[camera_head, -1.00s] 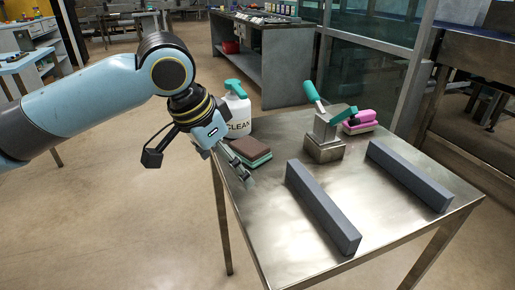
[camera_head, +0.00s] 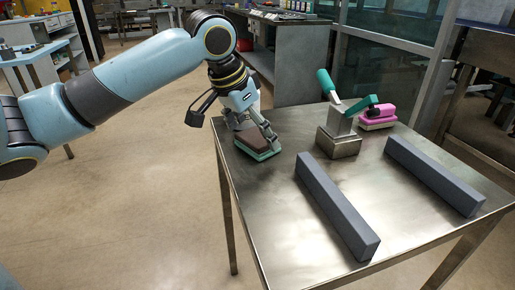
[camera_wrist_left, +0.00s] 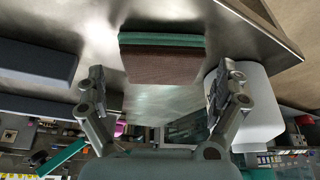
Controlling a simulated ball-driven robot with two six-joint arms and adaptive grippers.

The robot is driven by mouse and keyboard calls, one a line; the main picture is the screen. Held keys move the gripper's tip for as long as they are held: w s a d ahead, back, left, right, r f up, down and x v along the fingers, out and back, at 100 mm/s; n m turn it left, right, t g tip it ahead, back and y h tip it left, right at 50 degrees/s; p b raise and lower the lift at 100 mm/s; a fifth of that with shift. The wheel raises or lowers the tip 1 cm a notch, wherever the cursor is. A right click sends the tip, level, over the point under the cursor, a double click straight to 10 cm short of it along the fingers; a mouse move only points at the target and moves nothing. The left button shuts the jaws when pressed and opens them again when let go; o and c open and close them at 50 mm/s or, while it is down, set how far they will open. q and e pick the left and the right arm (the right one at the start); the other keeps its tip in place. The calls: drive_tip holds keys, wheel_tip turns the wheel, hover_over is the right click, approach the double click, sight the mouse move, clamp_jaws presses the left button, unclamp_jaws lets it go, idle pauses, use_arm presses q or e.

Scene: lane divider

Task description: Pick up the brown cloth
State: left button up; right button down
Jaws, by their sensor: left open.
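The brown cloth (camera_head: 250,141) lies folded on top of a green cloth (camera_head: 262,154) near the far left corner of the metal table. In the left wrist view the brown cloth (camera_wrist_left: 165,66) is in front of the fingers, with the green layer (camera_wrist_left: 160,40) against it. My left gripper (camera_head: 249,131) is open, its fingers astride the cloth stack in the head view. In the left wrist view my left gripper (camera_wrist_left: 162,72) has one finger near each side of the brown cloth, with nothing gripped. My right gripper is not in view.
Two grey divider bars (camera_head: 337,205) (camera_head: 434,174) lie on the table (camera_head: 290,230). A metal block with a teal-handled tool (camera_head: 339,142) and a pink brush (camera_head: 378,115) stand behind.

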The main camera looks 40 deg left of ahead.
use_arm(q)
drive_tip(key=shift+x, duration=1.05)
drive_tip(key=shift+c, duration=0.3)
